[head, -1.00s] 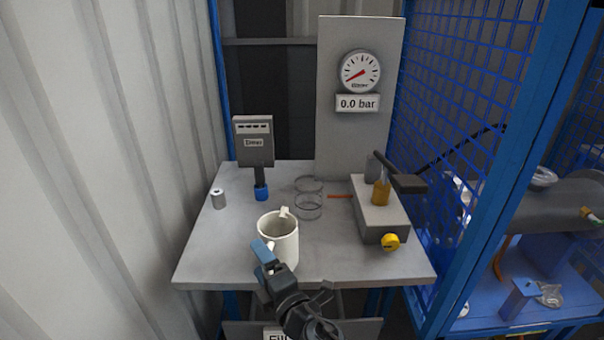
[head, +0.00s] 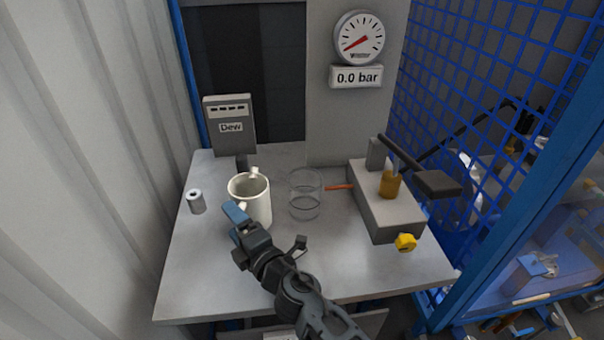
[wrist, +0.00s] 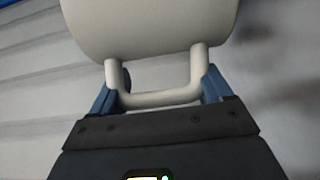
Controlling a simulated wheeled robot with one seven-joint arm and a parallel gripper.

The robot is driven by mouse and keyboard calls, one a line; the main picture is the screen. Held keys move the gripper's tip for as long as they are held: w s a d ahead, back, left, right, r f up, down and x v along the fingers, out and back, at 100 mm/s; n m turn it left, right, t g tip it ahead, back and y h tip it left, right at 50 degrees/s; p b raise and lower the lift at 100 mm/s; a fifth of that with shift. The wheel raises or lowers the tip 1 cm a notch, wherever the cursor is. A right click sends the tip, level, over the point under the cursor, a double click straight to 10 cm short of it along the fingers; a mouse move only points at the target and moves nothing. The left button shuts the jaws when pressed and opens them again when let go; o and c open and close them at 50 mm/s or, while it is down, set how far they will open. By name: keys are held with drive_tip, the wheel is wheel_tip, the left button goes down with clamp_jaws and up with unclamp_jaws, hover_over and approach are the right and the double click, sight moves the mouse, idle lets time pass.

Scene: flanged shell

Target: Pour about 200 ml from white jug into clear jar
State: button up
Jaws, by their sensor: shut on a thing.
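The white jug (head: 257,203) is upright, just left of the clear jar, with its spout at the far side of the rim. My gripper (head: 238,214) is shut on the jug's handle, on the near left side. In the wrist view the blue fingers of my gripper (wrist: 160,95) flank the handle (wrist: 165,99), and the jug's body (wrist: 150,25) fills the top. The clear jar (head: 306,198) stands on the table and looks empty. The jug's contents are hidden. I cannot tell whether the jug's base touches the table.
The grey table (head: 190,280) has free room at its front. A small grey cylinder (head: 196,201) stands at the left, and a meter marked "Dew" (head: 230,125) behind the jug. A grey pump block (head: 385,205) with a lever and yellow knob (head: 405,242) is right of the jar.

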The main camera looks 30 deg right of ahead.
sight(234, 199)
drive_tip(key=shift+d+r, duration=0.1)
drive_tip(key=shift+r, duration=0.1)
drive_tip(key=shift+s+d+r+m+t+b, duration=0.1)
drive_tip(key=shift+d+r+m+t+b, duration=0.25)
drive_tip(key=shift+m+b, duration=0.35)
drive_tip(key=r+m, duration=0.1)
drive_tip(key=d+r+m, duration=0.1)
drive_tip(key=shift+d+r+m+t+b, duration=0.15)
drive_tip(key=shift+m+t+b, duration=0.15)
drive_tip(key=shift+m+t, duration=0.1)
drive_tip(key=d+r+m+t+h, duration=0.1)
drive_tip(key=d+r+m, duration=0.2)
drive_tip(key=r+m, duration=0.3)
drive_tip(key=shift+s+d+r+m+h, duration=0.15)
drive_tip(key=shift+d+r+m+h, duration=0.2)
drive_tip(key=shift+r, duration=0.2)
drive_tip(key=shift+d+r+m+t+b, duration=0.2)
drive_tip(key=shift+r+m+t+b, duration=0.15)
drive_tip(key=shift+m, duration=0.2)
drive_tip(key=shift+d+r+m+h, duration=0.5)
drive_tip(key=shift+r+m, duration=0.2)
drive_tip(key=shift+m, duration=0.4)
drive_tip(key=shift+d+f+m+t+h+b, duration=0.15)
drive_tip(key=shift+d+m+t+h+b, duration=0.25)
drive_tip(key=shift+m+b, duration=0.8)
idle(1.2)
